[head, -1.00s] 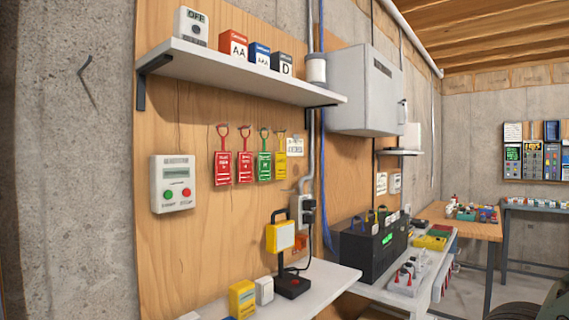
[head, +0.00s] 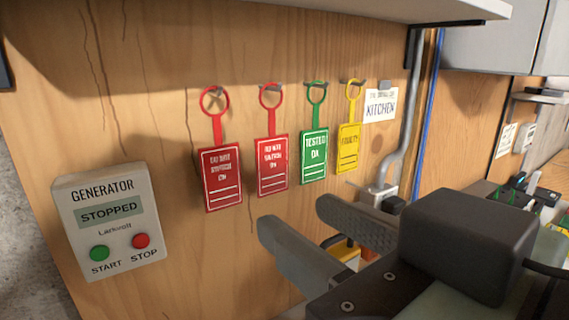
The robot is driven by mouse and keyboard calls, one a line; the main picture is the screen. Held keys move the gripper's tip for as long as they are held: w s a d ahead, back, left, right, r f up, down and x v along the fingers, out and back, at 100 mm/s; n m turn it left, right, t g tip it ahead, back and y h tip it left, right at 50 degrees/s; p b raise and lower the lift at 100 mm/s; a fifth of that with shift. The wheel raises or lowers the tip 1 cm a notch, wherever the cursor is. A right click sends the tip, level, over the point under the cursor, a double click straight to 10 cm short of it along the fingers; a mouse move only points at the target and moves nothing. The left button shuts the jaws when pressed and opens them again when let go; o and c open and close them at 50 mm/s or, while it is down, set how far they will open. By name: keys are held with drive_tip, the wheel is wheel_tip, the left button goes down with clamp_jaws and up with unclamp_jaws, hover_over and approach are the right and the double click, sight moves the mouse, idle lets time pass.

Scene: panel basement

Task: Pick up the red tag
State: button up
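Two red tags hang by their loops from hooks on the plywood panel: a left red tag (head: 221,178) and a second red tag (head: 272,164) to its right. A green tag (head: 314,156) and a yellow tag (head: 348,147) hang further right. My gripper (head: 318,238) is in the lower right of the head view, below the tags and apart from them. Its two grey fingers are spread with a gap between them, and nothing shows in the gap except the background.
A generator control box (head: 108,222) reading STOPPED, with green and red buttons, is at lower left. A shelf (head: 400,10) overhangs the tags. A KITCHEN label (head: 380,105), grey conduit (head: 408,120) and blue cable (head: 424,120) are at right.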

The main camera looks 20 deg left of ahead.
wheel_tip(320, 180, up, 4)
drive_tip(key=f, duration=0.1)
drive_tip(key=p, duration=0.1)
approach(218, 127)
drive_tip(key=x, duration=0.3)
drive_tip(key=shift+t+y, duration=0.4)
drive_tip(key=shift+f+p+x, duration=0.15)
drive_tip(key=shift+p+x, duration=0.2)
drive_tip(key=shift+x, duration=1.05)
drive_tip(key=shift+f+p+x, duration=0.2)
drive_tip(key=shift+p+x, duration=0.15)
drive_tip(key=shift+x, duration=1)
clamp_jaws()
